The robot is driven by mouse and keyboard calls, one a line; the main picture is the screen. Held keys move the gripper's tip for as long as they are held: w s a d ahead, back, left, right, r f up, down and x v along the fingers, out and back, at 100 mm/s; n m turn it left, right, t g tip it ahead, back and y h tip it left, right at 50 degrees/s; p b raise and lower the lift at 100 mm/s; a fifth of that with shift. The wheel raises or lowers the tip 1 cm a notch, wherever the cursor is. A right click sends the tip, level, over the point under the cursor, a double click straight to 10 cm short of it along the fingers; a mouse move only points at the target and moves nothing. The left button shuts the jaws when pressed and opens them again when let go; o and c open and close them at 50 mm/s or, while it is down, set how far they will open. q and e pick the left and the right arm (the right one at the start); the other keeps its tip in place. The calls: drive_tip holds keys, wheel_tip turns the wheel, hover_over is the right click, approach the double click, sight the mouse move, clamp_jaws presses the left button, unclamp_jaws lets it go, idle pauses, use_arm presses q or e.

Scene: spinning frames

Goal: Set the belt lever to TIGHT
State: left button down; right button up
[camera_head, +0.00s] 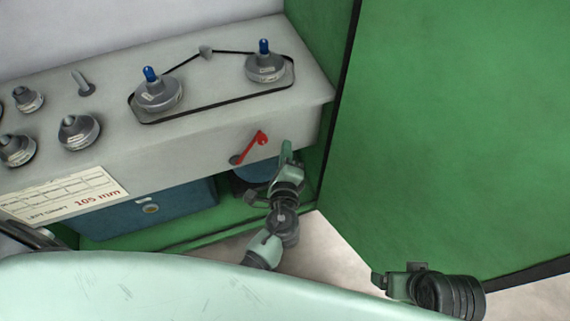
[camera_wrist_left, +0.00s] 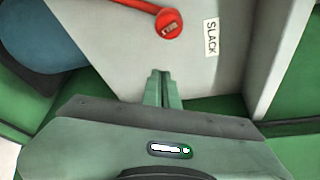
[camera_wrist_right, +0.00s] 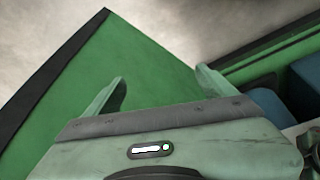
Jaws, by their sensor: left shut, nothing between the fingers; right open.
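The red belt lever (camera_head: 250,148) is on the front face of the grey machine bed (camera_head: 200,150), slanting up and right from its pivot to a round knob. In the left wrist view the lever knob (camera_wrist_left: 168,23) is close beside the SLACK label (camera_wrist_left: 211,38). No TIGHT label shows. My left gripper (camera_head: 288,152) is shut and empty, just right of the knob and apart from it; its fingertips (camera_wrist_left: 162,74) show below the knob in its wrist view. My right gripper (camera_wrist_right: 160,82) is open and empty, low at the right of the head view (camera_head: 383,280).
A large green panel (camera_head: 460,130) stands at the right. Wheels with blue handles (camera_head: 265,65) and several grey dials (camera_head: 80,131) sit on the bed top. A blue box (camera_head: 150,208) and a blue round container (camera_head: 257,171) are under the bed. A card reads 105 mm (camera_head: 70,194).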

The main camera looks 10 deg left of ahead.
use_arm(q)
drive_tip(key=shift+s+a+r+p, duration=0.15)
drive_tip(key=shift+a+r+p, duration=0.1)
drive_tip(key=shift+a, duration=0.3)
drive_tip(key=shift+s+a+r+p, duration=0.2)
drive_tip(key=shift+a+r, duration=0.1)
drive_tip(key=shift+a, duration=0.25)
drive_tip(key=shift+s+a+r+p, duration=0.15)
drive_tip(key=shift+a+r, duration=0.1)
drive_tip(key=shift+a, duration=0.3)
use_arm(e)
drive_tip(key=shift+s+x, duration=0.2)
drive_tip(key=shift+x, duration=1.7)
